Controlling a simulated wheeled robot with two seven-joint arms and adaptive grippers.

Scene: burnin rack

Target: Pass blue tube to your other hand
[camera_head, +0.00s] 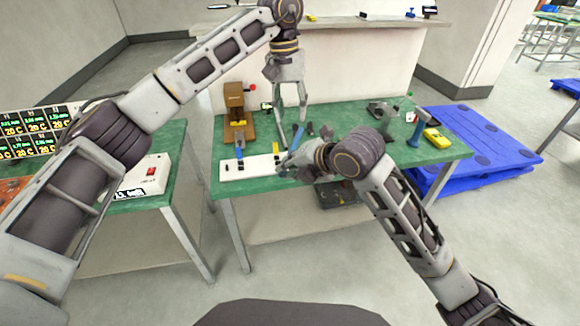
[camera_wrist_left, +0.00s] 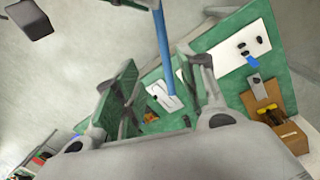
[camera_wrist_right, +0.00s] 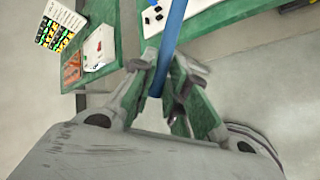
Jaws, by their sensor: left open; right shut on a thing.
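The blue tube (camera_wrist_right: 171,38) is long and thin. In the right wrist view it passes between the fingertips of my right gripper (camera_wrist_right: 158,84), which is shut on it. In the head view my right gripper (camera_head: 312,165) is above the near edge of the green table. My left gripper (camera_head: 291,112) points down just above and beyond it, with its fingers apart. In the left wrist view the tube (camera_wrist_left: 163,50) appears between the spread fingers of my left gripper (camera_wrist_left: 162,92), without clear contact. In the head view the tube is mostly hidden by the grippers.
A white board (camera_head: 233,170) with small black and blue parts lies on the green table (camera_head: 440,155). A brown fixture (camera_head: 235,108) stands behind it. A grey tool (camera_head: 384,112), blue stand (camera_head: 413,130) and yellow device (camera_head: 437,138) are at the right. Blue pallets (camera_head: 490,145) lie beyond.

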